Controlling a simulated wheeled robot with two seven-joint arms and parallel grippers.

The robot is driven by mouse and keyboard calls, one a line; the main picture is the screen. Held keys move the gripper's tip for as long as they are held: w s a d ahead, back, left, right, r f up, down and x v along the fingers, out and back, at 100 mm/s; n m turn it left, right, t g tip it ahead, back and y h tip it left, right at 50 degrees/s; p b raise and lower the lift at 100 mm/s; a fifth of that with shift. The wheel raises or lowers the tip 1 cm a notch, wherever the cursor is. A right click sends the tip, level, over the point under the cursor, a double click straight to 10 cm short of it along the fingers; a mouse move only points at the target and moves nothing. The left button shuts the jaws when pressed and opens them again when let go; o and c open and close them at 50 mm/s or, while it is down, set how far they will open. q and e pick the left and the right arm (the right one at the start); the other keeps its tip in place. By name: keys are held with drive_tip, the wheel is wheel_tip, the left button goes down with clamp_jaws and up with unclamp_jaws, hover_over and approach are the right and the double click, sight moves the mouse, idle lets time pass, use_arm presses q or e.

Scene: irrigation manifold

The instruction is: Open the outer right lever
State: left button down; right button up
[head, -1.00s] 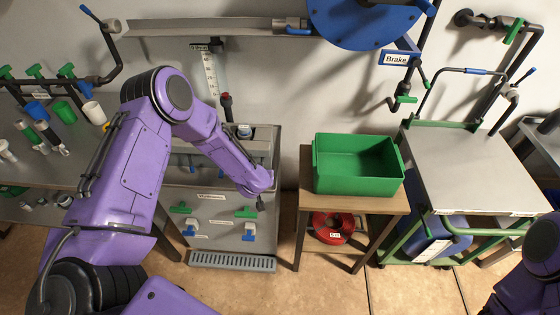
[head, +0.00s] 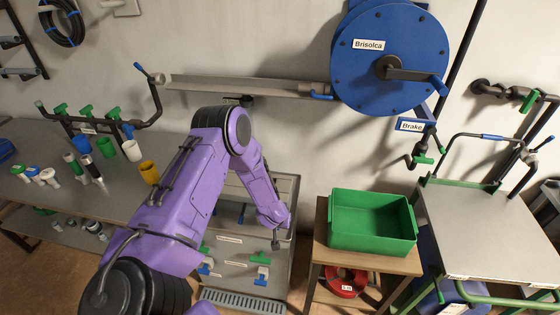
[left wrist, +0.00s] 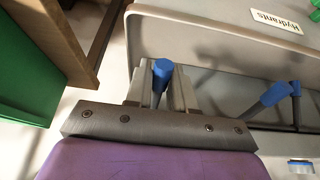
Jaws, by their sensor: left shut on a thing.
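In the left wrist view a blue lever (left wrist: 162,70) stands between the two grey fingers of my left gripper (left wrist: 162,90), which is shut on it. A second blue lever (left wrist: 272,95) sits to the right, tilted and apart from the gripper. Both are by a grey cabinet (left wrist: 200,35) with a label reading "Hydrants" (left wrist: 276,20), upside down. In the head view my purple left arm reaches over the right part of this cabinet (head: 228,270). It hides the held lever and the fingers there. My right gripper is out of view.
A green bin (head: 372,240) stands on a small wooden table (head: 318,240) just right of the cabinet. A wheeled cart (head: 475,230) is farther right. A pipe with several green valves (head: 86,112) is at the left. A blue reel (head: 410,40) hangs on the wall.

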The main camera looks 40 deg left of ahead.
use_arm(q)
drive_tip(key=shift+w+a+r, duration=0.1)
drive_tip(key=shift+w+r, duration=0.05)
drive_tip(key=shift+r, duration=0.05)
drive_tip(key=c, duration=1.1)
unclamp_jaws()
drive_tip(key=shift+o, duration=0.2)
drive_tip(key=shift+s+r, duration=0.1)
drive_tip(key=shift+s, duration=0.1)
drive_tip(key=v, duration=1)
drive_tip(key=shift+r+b, duration=0.25)
drive_tip(key=shift+b, duration=0.2)
drive_tip(key=shift+s, duration=0.1)
